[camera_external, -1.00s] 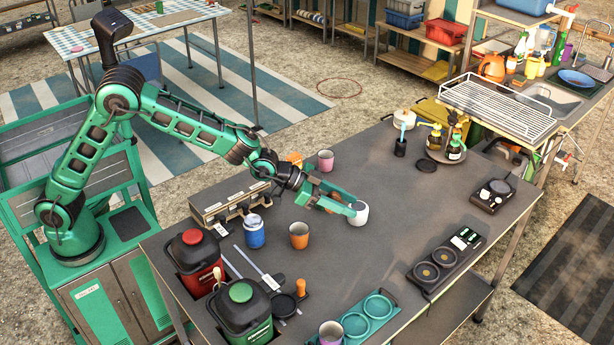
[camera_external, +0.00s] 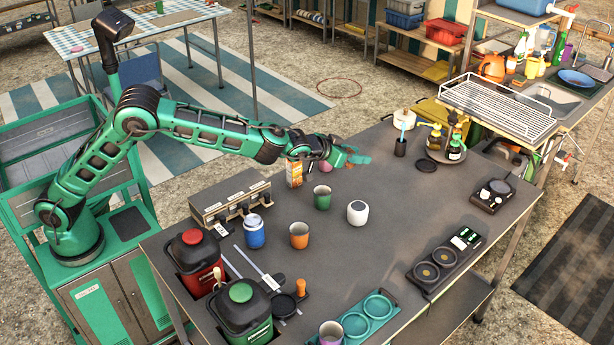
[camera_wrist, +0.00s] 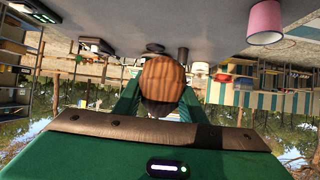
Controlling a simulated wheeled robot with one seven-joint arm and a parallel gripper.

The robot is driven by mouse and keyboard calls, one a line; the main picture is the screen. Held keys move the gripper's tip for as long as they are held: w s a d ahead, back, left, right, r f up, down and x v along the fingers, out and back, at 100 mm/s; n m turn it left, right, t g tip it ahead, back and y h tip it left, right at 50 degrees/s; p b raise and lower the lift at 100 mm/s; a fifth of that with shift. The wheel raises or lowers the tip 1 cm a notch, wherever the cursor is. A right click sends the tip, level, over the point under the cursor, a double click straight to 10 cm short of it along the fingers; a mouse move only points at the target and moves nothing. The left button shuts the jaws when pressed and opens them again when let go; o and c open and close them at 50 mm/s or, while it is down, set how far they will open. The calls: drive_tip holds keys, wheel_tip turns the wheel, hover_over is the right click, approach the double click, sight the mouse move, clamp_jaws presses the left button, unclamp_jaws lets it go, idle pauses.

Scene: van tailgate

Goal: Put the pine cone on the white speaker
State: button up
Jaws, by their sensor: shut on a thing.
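The white speaker (camera_external: 357,212) stands upright on the grey table, with a dark top. My gripper (camera_external: 356,158) is over the far left part of the table, behind the speaker and well apart from it. In the wrist view my gripper (camera_wrist: 158,98) is shut on a rounded, ridged brown thing, which I take as the pine cone (camera_wrist: 163,78). In the outside view the fingers make the pine cone hard to pick out.
A green cup (camera_external: 322,198), an orange cup (camera_external: 299,236) and a blue jar (camera_external: 254,232) stand left of the speaker. A pink cup (camera_wrist: 265,22) shows in the wrist view. A tray of bottles (camera_external: 447,155) is at the back.

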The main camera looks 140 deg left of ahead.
drive_tip(key=shift+w+d+f, duration=0.4)
drive_tip(key=shift+w+f, duration=0.95)
drive_tip(key=shift+f, duration=0.15)
drive_tip(key=shift+w+d+f, duration=0.35)
drive_tip(key=shift+w+f, duration=1.05)
drive_tip(key=shift+f, duration=0.15)
drive_tip(key=shift+w+d+f, duration=0.4)
drive_tip(key=shift+w+f, duration=0.95)
drive_tip(key=shift+f, duration=0.15)
drive_tip(key=shift+f, duration=0.1)
drive_tip(key=o, duration=1.1)
drive_tip(key=shift+c, duration=0.2)
drive_tip(key=shift+d+r, duration=0.35)
drive_tip(key=shift+d, duration=0.1)
drive_tip(key=v, duration=1.1)
